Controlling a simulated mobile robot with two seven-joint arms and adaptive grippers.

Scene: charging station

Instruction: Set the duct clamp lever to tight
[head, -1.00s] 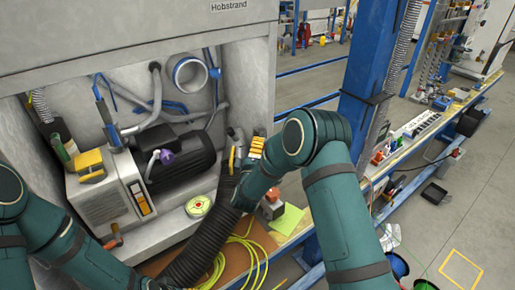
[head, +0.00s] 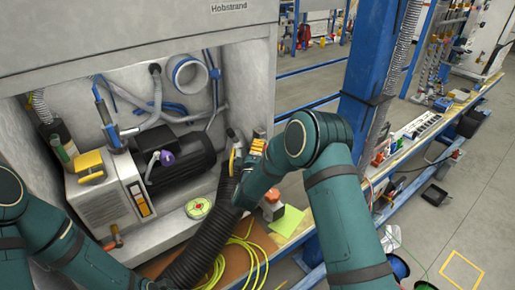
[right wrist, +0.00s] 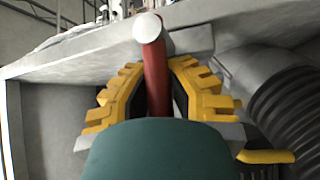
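The black corrugated duct (head: 205,238) rises beside the open cabinet; it fills the right side of the right wrist view (right wrist: 290,105). A yellow handle (right wrist: 265,156) sits by its collar. My right gripper (right wrist: 157,70), with yellow ridged fingers, straddles a red lever (right wrist: 154,80) with a pale round end. The fingers lie close on both sides of the lever; I cannot tell whether they press on it. In the head view my right gripper (head: 257,146) is at the duct's upper end, and my forearm hides part of it. My left arm leaves the picture at bottom left, its gripper unseen.
The cabinet holds a pump (head: 180,160) and a grey box (head: 105,190) with a yellow cap. A round green-rimmed gauge (head: 198,208) lies in front. Yellow cable (head: 240,258) and a green sheet (head: 287,220) lie on the bench. A blue post (head: 368,60) stands to the right.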

